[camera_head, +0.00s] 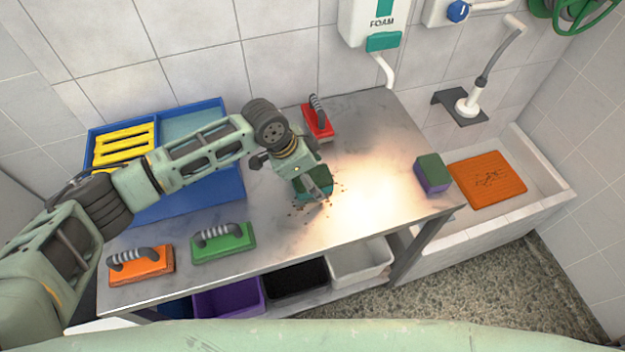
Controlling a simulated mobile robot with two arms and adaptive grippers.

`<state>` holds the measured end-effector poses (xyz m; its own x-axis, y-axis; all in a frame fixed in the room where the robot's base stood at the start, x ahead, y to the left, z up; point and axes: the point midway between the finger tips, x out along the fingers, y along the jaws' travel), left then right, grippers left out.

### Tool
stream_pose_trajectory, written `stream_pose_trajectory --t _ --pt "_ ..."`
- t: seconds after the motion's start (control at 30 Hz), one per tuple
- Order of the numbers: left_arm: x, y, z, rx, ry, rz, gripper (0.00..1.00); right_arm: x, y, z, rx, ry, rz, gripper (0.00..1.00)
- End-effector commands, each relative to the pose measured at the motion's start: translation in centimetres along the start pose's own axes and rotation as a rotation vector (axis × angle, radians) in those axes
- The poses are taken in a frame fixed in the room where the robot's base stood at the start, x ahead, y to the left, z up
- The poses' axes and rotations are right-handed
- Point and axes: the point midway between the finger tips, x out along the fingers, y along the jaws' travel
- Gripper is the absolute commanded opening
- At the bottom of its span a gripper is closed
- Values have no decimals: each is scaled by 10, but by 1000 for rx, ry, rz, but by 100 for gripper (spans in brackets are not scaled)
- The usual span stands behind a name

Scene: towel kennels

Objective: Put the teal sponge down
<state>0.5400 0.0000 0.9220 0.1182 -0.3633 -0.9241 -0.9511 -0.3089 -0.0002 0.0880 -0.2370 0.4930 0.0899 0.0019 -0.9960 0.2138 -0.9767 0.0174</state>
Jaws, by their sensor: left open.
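My left arm reaches in from the left over the metal table (270,232). My left gripper (318,196) points down near the middle of the table and is open. The teal sponge (327,178) is at the gripper's fingers, partly hidden by them, and appears to rest on the table. Dark crumbs lie on the metal around it. My right gripper does not show.
A blue tray (232,187) with yellow slats stands at the back left. Orange (142,268), green (226,244) and red (318,124) handled brushes lie on the table. A purple-and-green sponge (433,174) is near the right edge. Bright, clear metal lies between.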

Motion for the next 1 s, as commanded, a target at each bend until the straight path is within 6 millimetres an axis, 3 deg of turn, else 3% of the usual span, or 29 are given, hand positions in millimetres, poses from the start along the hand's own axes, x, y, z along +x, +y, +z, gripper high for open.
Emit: stream_pose_trajectory --t 0.33,0.7,1.0 --pt "1 0 0 0 0 0 73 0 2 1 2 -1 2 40" --pt "1 0 0 0 0 0 41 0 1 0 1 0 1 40" --pt "1 0 0 0 0 0 38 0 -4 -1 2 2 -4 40"
